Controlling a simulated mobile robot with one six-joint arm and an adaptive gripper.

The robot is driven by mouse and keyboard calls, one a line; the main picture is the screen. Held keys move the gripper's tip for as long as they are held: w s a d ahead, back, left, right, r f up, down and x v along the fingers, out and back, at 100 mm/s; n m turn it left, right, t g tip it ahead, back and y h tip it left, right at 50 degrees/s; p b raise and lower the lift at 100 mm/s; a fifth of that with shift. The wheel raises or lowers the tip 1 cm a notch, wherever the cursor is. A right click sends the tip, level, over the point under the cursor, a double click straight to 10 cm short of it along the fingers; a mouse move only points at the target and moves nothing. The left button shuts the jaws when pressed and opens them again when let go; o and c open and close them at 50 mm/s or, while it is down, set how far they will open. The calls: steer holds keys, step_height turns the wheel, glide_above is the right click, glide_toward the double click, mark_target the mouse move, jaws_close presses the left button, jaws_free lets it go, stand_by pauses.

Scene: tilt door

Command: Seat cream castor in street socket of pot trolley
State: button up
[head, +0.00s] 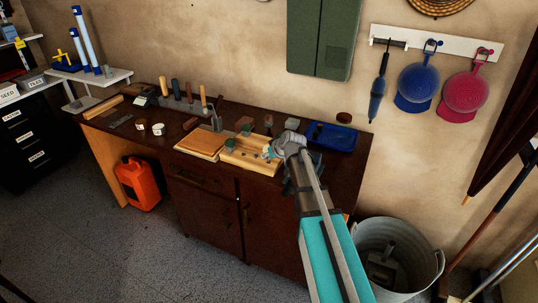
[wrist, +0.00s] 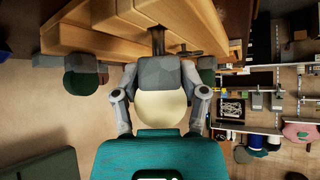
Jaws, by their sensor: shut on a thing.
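The cream castor (wrist: 160,110) is between the two fingers of my gripper (wrist: 160,94) in the wrist view, with its grey fork (wrist: 160,74) and a dark stem (wrist: 158,42) directed towards the wooden trolley (wrist: 110,28). The stem overlaps the trolley's wood; I cannot tell whether it has entered a socket. Green castors (wrist: 81,80) show on the trolley at left and partly behind the right finger. In the head view the pale trolley (head: 252,162) lies on the workbench, with a green castor (head: 231,144) on it. My gripper (head: 272,152) reaches its right end.
A wooden board (head: 201,145) lies left of the trolley. A blue tray (head: 330,136) is at the bench's back right. Upright-handled tools (head: 188,92) stand in a rack at the back. A metal bucket (head: 398,247) stands on the floor at right.

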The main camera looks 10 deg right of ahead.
steer(key=shift+f+b, duration=1)
steer(key=shift+f, duration=0.1)
steer(key=o, duration=1.3)
steer(key=shift+r, duration=0.2)
